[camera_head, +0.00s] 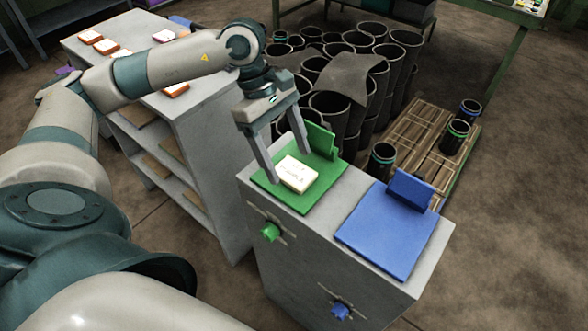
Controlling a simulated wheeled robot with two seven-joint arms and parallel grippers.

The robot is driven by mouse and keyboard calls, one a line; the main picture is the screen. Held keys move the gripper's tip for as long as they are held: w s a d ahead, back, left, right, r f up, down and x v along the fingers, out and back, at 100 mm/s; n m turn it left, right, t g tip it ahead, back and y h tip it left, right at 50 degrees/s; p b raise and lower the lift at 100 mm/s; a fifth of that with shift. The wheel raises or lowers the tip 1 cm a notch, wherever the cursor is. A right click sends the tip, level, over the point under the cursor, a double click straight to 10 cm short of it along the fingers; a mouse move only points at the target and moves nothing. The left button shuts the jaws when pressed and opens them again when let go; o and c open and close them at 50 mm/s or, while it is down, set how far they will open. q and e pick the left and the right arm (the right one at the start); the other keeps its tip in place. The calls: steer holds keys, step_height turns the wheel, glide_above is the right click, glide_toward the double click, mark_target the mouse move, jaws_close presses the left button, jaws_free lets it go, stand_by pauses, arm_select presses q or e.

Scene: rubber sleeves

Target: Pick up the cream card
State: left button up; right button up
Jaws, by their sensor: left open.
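The cream card (298,175) is a small, thick, pale block with faint writing on top. It lies on the green plate (318,203) on top of the grey cabinet. My left gripper (288,166) points down over the green plate with its two fingers spread. One finger comes down to the left of the card and the other shows behind it. The card appears to lie between or just in front of the fingers; I cannot tell whether they touch it. My right gripper is not in view.
A blue plate (385,236) with an upright back lies on the right of the cabinet (290,265). A grey shelf (205,140) with several cards stands left. Black sleeves (328,105) crowd behind, beside a wooden pallet (425,140). The floor at right is clear.

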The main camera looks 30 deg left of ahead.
arm_select(q)
steer(key=shift+x, duration=1)
steer(key=c, duration=1.1)
